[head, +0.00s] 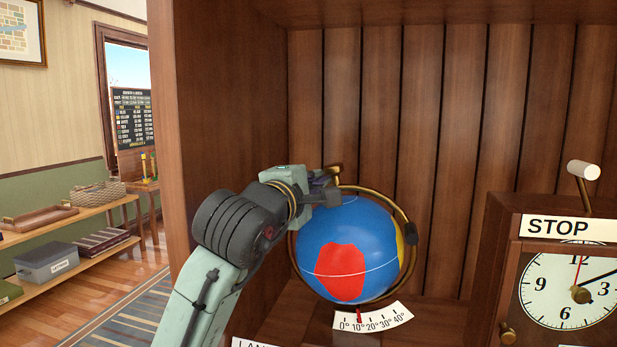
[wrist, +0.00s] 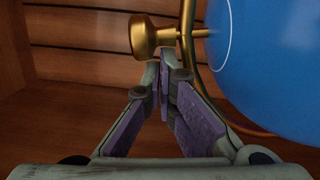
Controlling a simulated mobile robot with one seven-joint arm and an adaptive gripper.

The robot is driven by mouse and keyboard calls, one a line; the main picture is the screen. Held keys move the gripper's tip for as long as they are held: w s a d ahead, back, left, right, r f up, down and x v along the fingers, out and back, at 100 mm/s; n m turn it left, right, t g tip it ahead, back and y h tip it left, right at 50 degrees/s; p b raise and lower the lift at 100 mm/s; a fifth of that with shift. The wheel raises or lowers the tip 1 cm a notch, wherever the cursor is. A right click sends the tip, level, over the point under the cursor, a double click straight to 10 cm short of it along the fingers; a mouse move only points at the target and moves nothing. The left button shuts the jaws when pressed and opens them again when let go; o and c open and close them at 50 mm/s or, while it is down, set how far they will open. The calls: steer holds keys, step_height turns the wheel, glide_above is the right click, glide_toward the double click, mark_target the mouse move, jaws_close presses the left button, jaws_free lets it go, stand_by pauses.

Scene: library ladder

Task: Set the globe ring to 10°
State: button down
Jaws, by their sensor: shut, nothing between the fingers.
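The blue globe (head: 372,235) with a red patch stands in a wooden cabinet, inside a brass ring (head: 408,222). The red pointer (head: 359,314) appears at or very near the 10 mark. A brass knob (wrist: 146,38) sticks out from the ring; it also shows at the globe's upper left in the head view (head: 334,168). My gripper (wrist: 164,72) is shut and empty, its fingertips close to the knob; contact cannot be told. The globe (wrist: 275,70) fills the wrist view's right side.
A wooden clock (head: 570,290) with a STOP sign (head: 570,227) and a pale-handled lever (head: 584,171) stands at the right. The cabinet's side wall (head: 225,110) rises left of my arm. A low shelf (head: 75,222) with baskets and boxes stands farther left.

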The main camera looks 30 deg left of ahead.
steer(key=shift+d+r, duration=0.1)
steer(key=shift+d+r+p, duration=0.35)
steer(key=shift+d+p, duration=0.2)
steer(key=shift+p, duration=0.15)
steer(key=shift+f, duration=0.35)
steer(key=shift+a, duration=0.1)
